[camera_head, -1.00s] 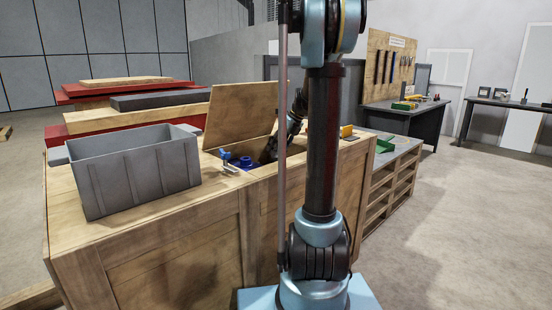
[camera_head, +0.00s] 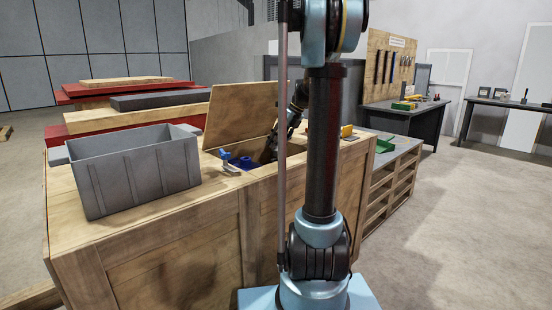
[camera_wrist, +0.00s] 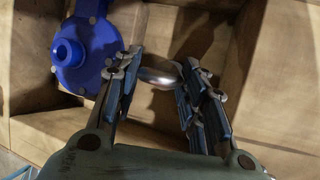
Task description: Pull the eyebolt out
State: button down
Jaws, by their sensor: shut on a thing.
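In the wrist view, my gripper (camera_wrist: 162,64) is shut on a rounded, shiny metal piece, which I take for the eyebolt (camera_wrist: 157,76). Only part of it shows between the fingertips; whether its lower end is clear of anything cannot be seen. In the head view, my wrist comes down over the opening of a wooden crate (camera_head: 180,232), and my column partly hides it. The eyebolt cannot be made out there.
A blue flanged part (camera_wrist: 82,50) lies in the crate's left compartment, close to my left finger. Wooden dividers surround the gripper. The raised lid (camera_head: 238,115) stands behind the opening. A grey bin (camera_head: 135,175) sits on the crate top at left, beside a blue clamp (camera_head: 228,160).

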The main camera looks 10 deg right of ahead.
jog(key=shift+r, duration=2.7)
